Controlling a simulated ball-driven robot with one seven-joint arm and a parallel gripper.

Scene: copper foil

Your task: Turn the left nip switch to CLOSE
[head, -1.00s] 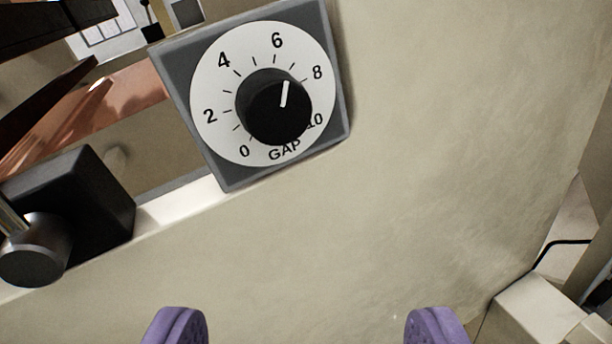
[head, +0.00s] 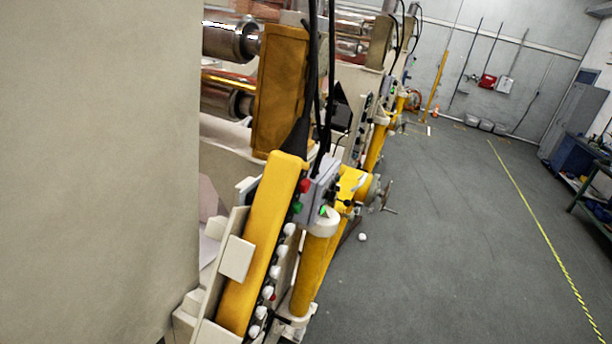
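No nip switch can be made out in the head view now. My gripper is not in the picture, so its fingers and anything between them are hidden from me. A pale beige machine panel (head: 95,170) fills the left third of the view, close to the camera, and no knob or switch shows on it. A grey control box (head: 318,188) with red and green buttons stands beyond the panel; its labels are too small to read.
A yellow guard (head: 262,240) and a yellow post (head: 312,268) stand in the middle. Metal rollers (head: 228,42) lie behind. The grey floor (head: 440,240) at right is open, with a yellow striped line (head: 545,235). A workbench (head: 590,170) stands far right.

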